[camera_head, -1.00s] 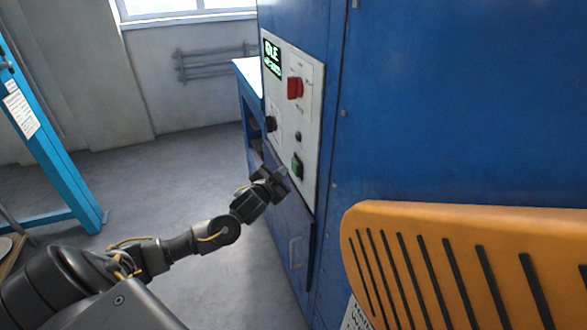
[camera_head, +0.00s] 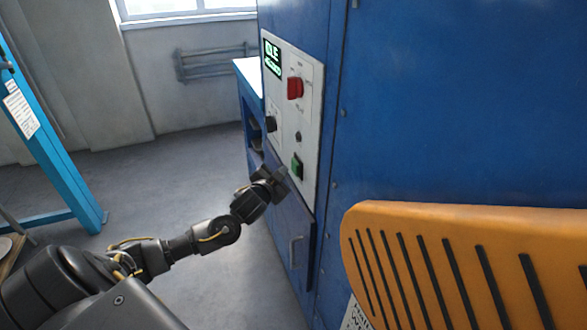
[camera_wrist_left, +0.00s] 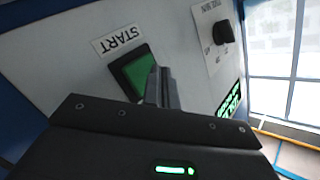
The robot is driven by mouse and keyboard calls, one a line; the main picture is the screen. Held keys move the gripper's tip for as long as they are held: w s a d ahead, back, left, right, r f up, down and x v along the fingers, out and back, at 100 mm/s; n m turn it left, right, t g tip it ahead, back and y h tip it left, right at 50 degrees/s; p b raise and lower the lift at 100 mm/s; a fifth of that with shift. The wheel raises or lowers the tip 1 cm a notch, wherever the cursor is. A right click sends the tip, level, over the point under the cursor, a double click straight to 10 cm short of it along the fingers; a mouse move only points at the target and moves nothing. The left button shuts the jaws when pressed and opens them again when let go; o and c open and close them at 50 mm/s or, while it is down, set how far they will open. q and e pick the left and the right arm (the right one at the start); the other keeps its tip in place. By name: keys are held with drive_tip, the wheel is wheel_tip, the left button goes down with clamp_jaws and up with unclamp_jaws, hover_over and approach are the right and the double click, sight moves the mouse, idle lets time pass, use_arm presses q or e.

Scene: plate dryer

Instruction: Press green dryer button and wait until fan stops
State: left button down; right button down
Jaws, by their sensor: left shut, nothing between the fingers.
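The green button (camera_head: 297,166) is on the light control panel (camera_head: 312,130) of the blue dryer cabinet (camera_head: 440,110). My left gripper (camera_head: 283,174) is shut and empty, close to the button at its lower left. In the left wrist view the green button (camera_wrist_left: 133,70) sits beside a START label, and the shut fingertips (camera_wrist_left: 158,84) overlap its right edge. I cannot tell whether they touch it. The small display (camera_head: 272,57) at the top of the panel reads what looks like IDLE in green. My right gripper is not in view.
A red switch (camera_head: 295,88) and a black knob (camera_head: 271,124) are on the same panel. An orange slotted part (camera_head: 470,260) fills the lower right. A blue frame (camera_head: 45,150) stands at the left. The grey floor between is clear.

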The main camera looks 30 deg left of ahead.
use_arm(q)
drive_tip(key=shift+w, duration=0.15)
drive_tip(key=shift+w+d, duration=0.25)
drive_tip(key=shift+w+d, duration=0.25)
drive_tip(key=shift+w, duration=0.1)
idle(0.8)
drive_tip(key=shift+s, duration=0.1)
drive_tip(key=shift+s+a+p, duration=0.5)
drive_tip(key=shift+s+p, duration=0.1)
drive_tip(key=shift+s, duration=0.05)
drive_tip(key=s+a+p, duration=0.1)
drive_tip(key=s, duration=0.1)
drive_tip(key=s+a+p, duration=0.1)
drive_tip(key=s, duration=0.1)
drive_tip(key=shift+a, duration=0.4)
